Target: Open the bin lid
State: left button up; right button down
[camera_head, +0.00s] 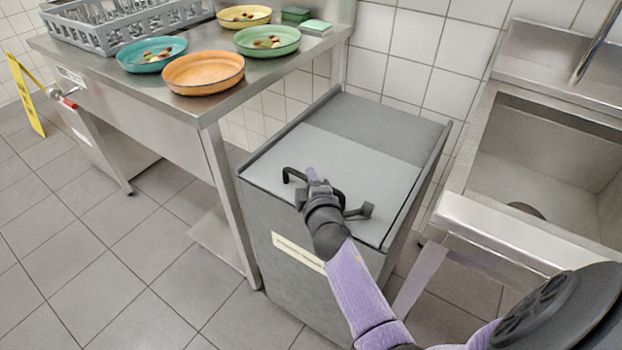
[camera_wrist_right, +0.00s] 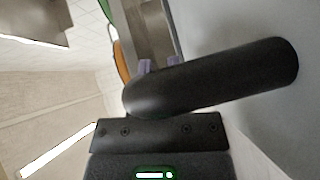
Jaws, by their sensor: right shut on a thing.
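The grey bin (camera_head: 290,255) stands between the steel table and the sink. Its light grey lid (camera_head: 340,165) looks closed, lying flat in the top. A black bar handle (camera_head: 293,173) runs along the lid's front part. My right gripper (camera_head: 312,180) reaches over the front edge and is shut on the handle around its middle. In the right wrist view the dark handle (camera_wrist_right: 215,78) fills the middle, and the purple fingertips (camera_wrist_right: 160,65) show just behind it. The grip itself is mostly hidden. My left gripper is not in view.
A steel table (camera_head: 150,85) at the left bears several bowls, such as an orange one (camera_head: 203,73), and a grey dish rack (camera_head: 125,25). A steel sink (camera_head: 545,165) stands close on the right. A yellow floor sign (camera_head: 26,95) is far left. The floor at front left is clear.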

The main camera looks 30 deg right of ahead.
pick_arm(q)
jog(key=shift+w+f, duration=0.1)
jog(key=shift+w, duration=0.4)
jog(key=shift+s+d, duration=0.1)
pick_arm(e)
jog(key=shift+f, duration=0.1)
